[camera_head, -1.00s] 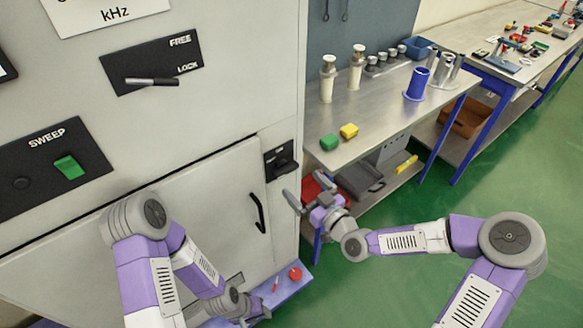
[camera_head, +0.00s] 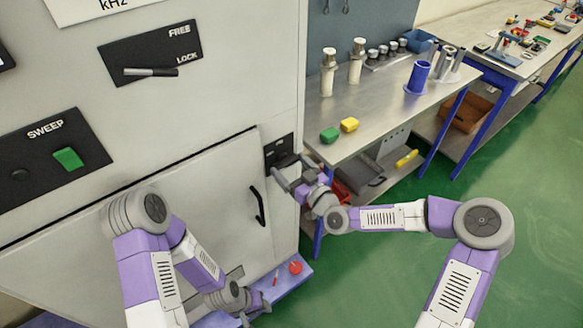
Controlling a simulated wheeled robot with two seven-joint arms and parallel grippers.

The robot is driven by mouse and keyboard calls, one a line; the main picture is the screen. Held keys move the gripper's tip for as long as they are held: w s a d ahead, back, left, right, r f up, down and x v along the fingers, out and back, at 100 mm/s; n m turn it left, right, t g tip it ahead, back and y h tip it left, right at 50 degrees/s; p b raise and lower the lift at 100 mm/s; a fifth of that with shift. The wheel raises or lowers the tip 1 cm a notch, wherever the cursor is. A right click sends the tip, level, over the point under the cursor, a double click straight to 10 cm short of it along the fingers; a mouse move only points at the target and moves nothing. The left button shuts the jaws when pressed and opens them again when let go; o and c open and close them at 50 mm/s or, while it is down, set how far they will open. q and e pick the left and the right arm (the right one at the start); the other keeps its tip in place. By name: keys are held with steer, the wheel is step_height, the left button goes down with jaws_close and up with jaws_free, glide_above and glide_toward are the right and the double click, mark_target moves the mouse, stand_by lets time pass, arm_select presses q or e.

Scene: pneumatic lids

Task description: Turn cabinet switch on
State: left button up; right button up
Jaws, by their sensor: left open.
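The cabinet switch (camera_head: 279,148) is a black plate with a dark handle on the narrow right part of the grey cabinet front, right of the door. My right gripper (camera_head: 290,172) is at the lower part of this switch, its two fingers spread apart. The fingers partly hide the handle, and I cannot tell whether they touch it. My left gripper (camera_head: 246,312) is low by the cabinet's foot, near the bottom edge of the view, open and holding nothing visible.
The cabinet door (camera_head: 200,200) has a black handle (camera_head: 257,206). A SWEEP panel with a green switch (camera_head: 68,158) and a FREE/LOCK lever (camera_head: 150,72) are further left. A metal workbench (camera_head: 345,115) with green and yellow blocks stands close right of my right gripper. Green floor (camera_head: 400,270) is clear.

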steer(key=shift+m, duration=0.3)
steer(key=m+b, duration=0.1)
steer(key=m, duration=0.2)
steer(key=shift+f+b, duration=0.1)
steer(key=shift+b, duration=0.3)
steer(key=m+b, duration=0.1)
steer(key=m, duration=0.8)
steer(key=shift+d+m+b, duration=0.1)
steer(key=shift+m+b, duration=0.2)
steer(key=shift+b, duration=0.1)
steer(key=m, duration=0.4)
steer(key=shift+m, duration=0.3)
steer(key=o, duration=0.8)
steer(key=shift+c, duration=0.2)
